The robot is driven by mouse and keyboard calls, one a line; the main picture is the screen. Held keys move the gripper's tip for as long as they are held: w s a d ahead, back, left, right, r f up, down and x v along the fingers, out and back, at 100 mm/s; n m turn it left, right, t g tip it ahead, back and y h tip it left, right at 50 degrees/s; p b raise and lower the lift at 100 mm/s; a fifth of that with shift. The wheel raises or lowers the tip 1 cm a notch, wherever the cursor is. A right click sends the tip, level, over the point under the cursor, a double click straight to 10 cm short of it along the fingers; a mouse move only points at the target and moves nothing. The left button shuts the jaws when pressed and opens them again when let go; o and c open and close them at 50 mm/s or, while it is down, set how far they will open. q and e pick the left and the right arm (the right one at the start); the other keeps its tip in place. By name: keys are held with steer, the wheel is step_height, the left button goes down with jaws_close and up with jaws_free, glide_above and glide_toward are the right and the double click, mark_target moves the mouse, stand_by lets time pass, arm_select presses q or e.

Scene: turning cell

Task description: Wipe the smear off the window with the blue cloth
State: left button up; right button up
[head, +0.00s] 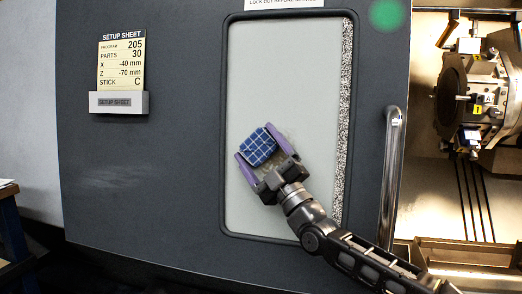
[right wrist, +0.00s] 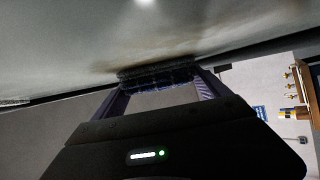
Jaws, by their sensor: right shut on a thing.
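The window (head: 285,65) is a pale grey panel in the dark machine door. My right gripper (head: 260,152) is in front of its middle, with purple fingers shut on the blue checked cloth (head: 257,147). In the right wrist view the cloth (right wrist: 158,76) lies between the fingertips, against or very close to the window (right wrist: 120,40). A faint brownish smear (right wrist: 185,68) shows around the cloth there; the cloth and gripper hide part of it. My left gripper is not in view.
A vertical door handle (head: 391,180) stands right of the window. Beyond it is the open machine interior with a chuck (head: 468,100). A setup sheet (head: 121,62) in a grey holder (head: 118,102) is on the door at left. A bench (head: 12,235) edge shows at far left.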

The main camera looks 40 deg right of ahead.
mark_target(242, 148)
steer(key=shift+w, duration=0.1)
steer(key=shift+w+a+b, duration=0.5)
steer(key=shift+w+a, duration=0.15)
steer(key=shift+w, duration=0.1)
steer(key=shift+w+a, duration=0.4)
steer(key=shift+w, duration=0.35)
steer(key=shift+a+f+b, duration=0.1)
steer(key=shift+a+b, duration=0.1)
steer(key=shift+b, duration=0.4)
steer(key=shift+s+a+r+b, duration=0.15)
steer(key=shift+s+a+b, duration=0.3)
steer(key=shift+a, duration=0.3)
steer(key=shift+s+a+r+b, duration=0.15)
steer(key=shift+s+a+b, duration=0.05)
steer(key=shift+s+a, duration=0.45)
steer(key=shift+s+a+r+b, duration=0.15)
steer(key=shift+s+a+b, duration=0.25)
steer(key=shift+a, duration=0.4)
steer(key=shift+s, duration=0.1)
